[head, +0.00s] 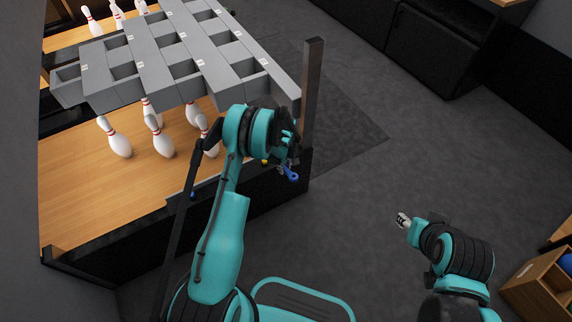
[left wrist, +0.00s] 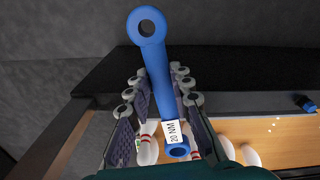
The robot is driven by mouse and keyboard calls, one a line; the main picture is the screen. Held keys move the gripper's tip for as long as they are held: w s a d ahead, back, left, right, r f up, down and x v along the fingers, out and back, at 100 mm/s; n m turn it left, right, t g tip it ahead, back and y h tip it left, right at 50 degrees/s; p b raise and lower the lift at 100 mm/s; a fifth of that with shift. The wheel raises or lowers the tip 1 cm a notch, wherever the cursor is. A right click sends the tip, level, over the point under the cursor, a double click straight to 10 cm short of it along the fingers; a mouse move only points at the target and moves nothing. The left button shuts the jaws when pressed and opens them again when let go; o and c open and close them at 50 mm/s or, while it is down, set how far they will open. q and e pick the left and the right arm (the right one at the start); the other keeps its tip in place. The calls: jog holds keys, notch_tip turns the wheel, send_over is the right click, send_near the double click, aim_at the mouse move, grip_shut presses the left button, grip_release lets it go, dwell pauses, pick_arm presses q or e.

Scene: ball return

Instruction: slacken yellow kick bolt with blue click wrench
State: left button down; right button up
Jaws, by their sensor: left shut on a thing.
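My left gripper (head: 286,161) is shut on the blue click wrench (head: 291,174), beside the near right end of the wooden lane. In the left wrist view the wrench (left wrist: 158,80) lies between both fingers, one ring end out past the fingertips, the other near the palm, with a white "20 NM" label. A small yellow spot (head: 264,161), which looks like the yellow kick bolt, shows on the kickboard just left of the gripper, partly hidden by it. I see no bolt inside the wrench's ring. My right gripper (head: 403,220) hangs over the floor, apart from everything; its jaws are too small to judge.
A blue bolt (head: 193,195) sits farther left on the black kickboard (head: 250,205). White pins (head: 160,138) stand on the lane (head: 85,195) under a grey rack (head: 165,60). A dark post (head: 312,90) rises behind my left gripper. A wooden box (head: 535,290) stands lower right. Floor between is clear.

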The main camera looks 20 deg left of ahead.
pick_arm(q)
jog(key=shift+f+b, duration=0.7)
jog(key=shift+f, duration=3.35)
jog(key=w+n, duration=0.1)
jog(key=w+d+n, duration=0.1)
jog(key=w+n, duration=0.1)
jog(key=w, duration=0.1)
jog(key=shift+d+n, duration=0.3)
jog(key=shift+s+a+m, duration=0.2)
jog(key=shift+s+m, duration=0.35)
jog(key=shift+s, duration=0.1)
jog(key=shift+s+a+m, duration=0.2)
jog(key=shift+s+m, duration=0.35)
jog(key=shift+s, duration=0.05)
